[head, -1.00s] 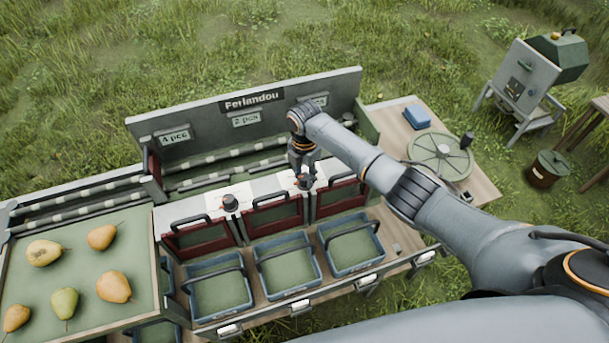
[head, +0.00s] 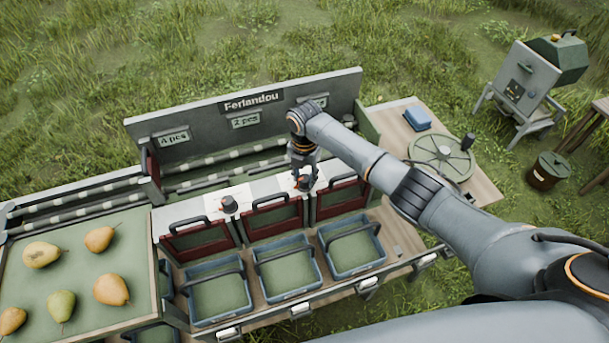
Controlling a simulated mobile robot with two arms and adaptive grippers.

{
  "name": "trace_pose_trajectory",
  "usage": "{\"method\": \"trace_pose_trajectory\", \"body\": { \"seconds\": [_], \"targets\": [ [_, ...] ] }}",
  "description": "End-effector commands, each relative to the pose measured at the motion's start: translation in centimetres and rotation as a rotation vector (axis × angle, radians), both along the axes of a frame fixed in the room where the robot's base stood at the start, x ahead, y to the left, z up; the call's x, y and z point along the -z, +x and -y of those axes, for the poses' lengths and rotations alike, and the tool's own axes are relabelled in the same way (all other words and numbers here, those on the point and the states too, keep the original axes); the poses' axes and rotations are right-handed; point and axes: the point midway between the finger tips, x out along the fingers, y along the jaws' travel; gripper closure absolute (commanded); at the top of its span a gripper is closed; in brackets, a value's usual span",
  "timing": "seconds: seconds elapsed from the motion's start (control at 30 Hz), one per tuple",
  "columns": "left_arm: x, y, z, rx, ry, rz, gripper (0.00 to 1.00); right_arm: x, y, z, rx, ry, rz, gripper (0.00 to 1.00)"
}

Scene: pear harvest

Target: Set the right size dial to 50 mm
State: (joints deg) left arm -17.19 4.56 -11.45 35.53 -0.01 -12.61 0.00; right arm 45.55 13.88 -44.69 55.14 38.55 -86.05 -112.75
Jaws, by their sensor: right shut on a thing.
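The right size dial (head: 305,184) is a dark knob on a white plate (head: 287,183) on the sorter's top ledge, between the middle and right red gates. My right gripper (head: 304,177) points down over it and is shut on the knob, hiding much of it. The dial's scale and pointer are too small to read; a small red mark shows beside the knob. The left size dial (head: 228,203) is a similar dark knob on its own white plate. My left gripper is not in view.
Blue crates (head: 287,266) stand below the red-framed gates (head: 273,215). A green tray (head: 85,262) with several pears is at the left. The sign board (head: 200,125) rises behind my gripper.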

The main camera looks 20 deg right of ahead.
Motion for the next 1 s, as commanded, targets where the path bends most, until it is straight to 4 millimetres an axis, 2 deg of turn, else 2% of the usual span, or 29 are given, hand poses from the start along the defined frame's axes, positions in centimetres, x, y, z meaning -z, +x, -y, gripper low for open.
{"method": "trace_pose_trajectory", "body": {
  "seconds": [0.07, 0.1, 0.17, 0.2, 0.57, 0.67, 1.0],
  "targets": [
    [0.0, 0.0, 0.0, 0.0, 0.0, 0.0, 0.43, -0.1, 0.1, 0.0, -0.002, 0.0, 0.003, 0.97],
    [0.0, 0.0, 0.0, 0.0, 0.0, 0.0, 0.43, -0.1, 0.1, 0.0, -0.002, 0.0, 0.003, 0.58],
    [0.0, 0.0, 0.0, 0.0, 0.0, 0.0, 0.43, -0.1, 0.1, 0.0, -0.001, 0.0, 0.003, 0.45],
    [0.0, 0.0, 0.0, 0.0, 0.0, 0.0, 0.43, -0.1, 0.1, 0.0, -0.001, 0.001, 0.002, 0.43],
    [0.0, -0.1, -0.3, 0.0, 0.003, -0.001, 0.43, -0.5, 0.1, 0.0, 0.0, 0.0, 0.001, 0.43],
    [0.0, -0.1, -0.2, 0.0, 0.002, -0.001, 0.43, -1.8, 0.1, 0.0, -0.001, 0.001, 0.003, 0.43],
    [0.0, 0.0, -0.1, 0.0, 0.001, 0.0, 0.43, -9.0, 0.2, 0.0, -0.001, 0.0, 0.006, 0.43]
  ]
}}
